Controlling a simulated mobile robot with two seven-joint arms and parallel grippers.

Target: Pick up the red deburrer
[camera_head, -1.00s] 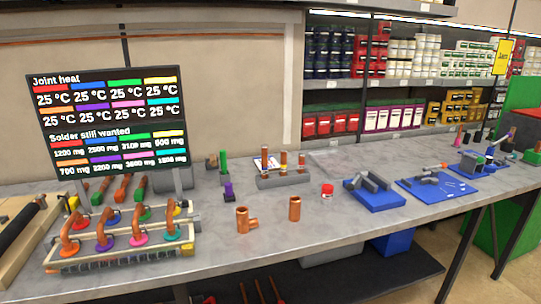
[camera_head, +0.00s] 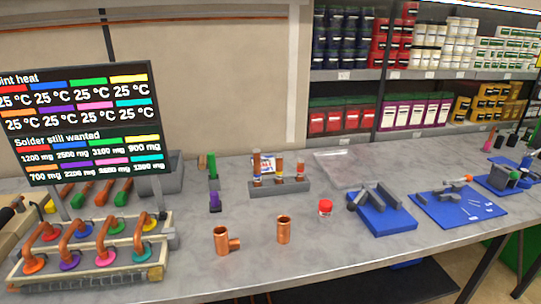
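I cannot pick out the red deburrer with certainty. A small pinkish-red upright item (camera_head: 488,138) stands at the far right of the bench, too small to identify. Neither my left nor my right gripper shows in the head view.
A grey bench (camera_head: 300,243) runs across the view. Blue-based fixtures (camera_head: 385,219) are at right, a pipe rack (camera_head: 85,262) and display board (camera_head: 85,122) at left.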

